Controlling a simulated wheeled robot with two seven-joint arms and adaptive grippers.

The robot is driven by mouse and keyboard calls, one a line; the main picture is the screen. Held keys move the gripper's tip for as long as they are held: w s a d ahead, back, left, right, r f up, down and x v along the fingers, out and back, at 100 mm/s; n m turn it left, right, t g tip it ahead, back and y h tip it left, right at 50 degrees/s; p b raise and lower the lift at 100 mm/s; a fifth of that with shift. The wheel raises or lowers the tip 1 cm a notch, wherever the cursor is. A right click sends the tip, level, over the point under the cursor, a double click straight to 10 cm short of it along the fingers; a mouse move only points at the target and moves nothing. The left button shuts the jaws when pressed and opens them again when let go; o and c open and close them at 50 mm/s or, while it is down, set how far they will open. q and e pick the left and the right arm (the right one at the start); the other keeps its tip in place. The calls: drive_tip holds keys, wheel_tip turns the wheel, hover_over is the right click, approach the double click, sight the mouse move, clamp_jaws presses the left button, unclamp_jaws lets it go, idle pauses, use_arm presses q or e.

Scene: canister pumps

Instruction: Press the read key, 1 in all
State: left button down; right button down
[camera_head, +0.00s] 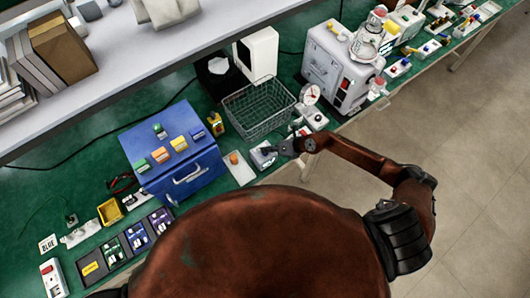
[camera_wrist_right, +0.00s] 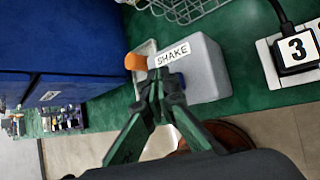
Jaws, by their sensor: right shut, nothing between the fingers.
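No key marked "read" can be made out in either view. My right gripper (camera_head: 275,150) is shut and empty. Its fingertips are at a small grey box (camera_head: 260,161) near the bench's front edge. In the right wrist view the closed fingertips (camera_wrist_right: 167,82) overlap the near left side of the grey box (camera_wrist_right: 208,72), just below its white label reading "SHAKE" (camera_wrist_right: 173,53). I cannot tell whether they touch it. My left gripper is not in view.
A white tray (camera_head: 243,176) with an orange piece (camera_head: 234,158) lies left of the grey box. A blue case (camera_head: 190,141) stands further left, a wire basket (camera_head: 258,125) behind.

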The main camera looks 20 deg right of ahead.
drive_tip(key=shift+f+b, duration=0.35)
drive_tip(key=shift+f, duration=0.2)
idle(0.6)
drive_tip(key=shift+r, duration=0.15)
drive_tip(key=shift+r+p, duration=0.85)
drive_tip(key=shift+p, duration=0.15)
drive_tip(key=shift+r, duration=0.1)
wheel_tip(320, 180, up, 5)
drive_tip(key=p, duration=0.5)
idle(0.5)
